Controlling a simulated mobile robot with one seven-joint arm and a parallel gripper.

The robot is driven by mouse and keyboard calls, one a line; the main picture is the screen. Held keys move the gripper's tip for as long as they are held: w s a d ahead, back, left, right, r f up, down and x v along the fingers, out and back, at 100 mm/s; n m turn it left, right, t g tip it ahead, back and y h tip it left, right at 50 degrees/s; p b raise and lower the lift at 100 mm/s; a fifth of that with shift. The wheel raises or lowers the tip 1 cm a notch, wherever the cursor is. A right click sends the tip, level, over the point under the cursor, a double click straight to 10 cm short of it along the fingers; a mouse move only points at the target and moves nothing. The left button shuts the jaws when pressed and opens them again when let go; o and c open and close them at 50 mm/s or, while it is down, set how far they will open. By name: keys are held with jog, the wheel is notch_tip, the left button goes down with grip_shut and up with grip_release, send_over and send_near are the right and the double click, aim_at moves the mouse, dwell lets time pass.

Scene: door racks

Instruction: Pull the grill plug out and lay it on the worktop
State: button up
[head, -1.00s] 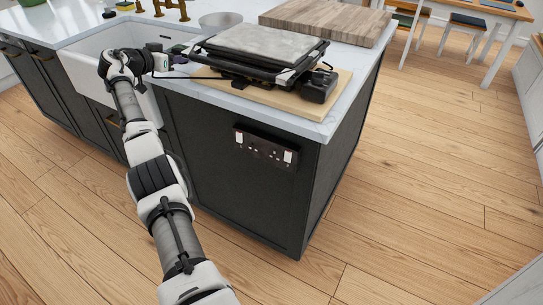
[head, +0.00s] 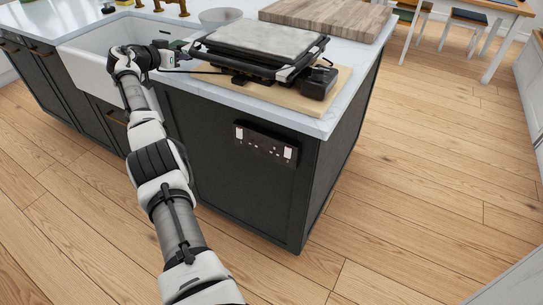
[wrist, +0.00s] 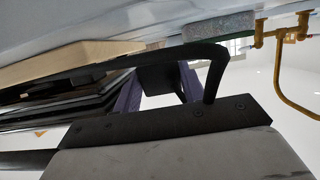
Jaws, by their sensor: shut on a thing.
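My gripper (head: 178,57) is over the worktop (head: 335,113) near the sink edge, left of the grill (head: 262,50). In the wrist view its purple fingers (wrist: 158,92) are shut on a small black block, the plug (wrist: 158,80). The plug is away from the wall socket. In the head view the plug is mostly hidden by the gripper, and I cannot tell whether it touches the worktop. A dark cord (head: 195,72) runs from the gripper towards the grill. The socket panel (head: 265,146) on the island's end shows no plug in it.
The grill stands on a pale wooden board (head: 337,92). The white sink (head: 85,65) lies left, with brass taps (head: 177,8) behind. The floor around the island is clear.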

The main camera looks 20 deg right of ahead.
jog(key=shift+f+b, duration=0.85)
jog(key=shift+f, duration=0.5)
jog(key=o, duration=1.4)
jog(key=shift+c, duration=0.2)
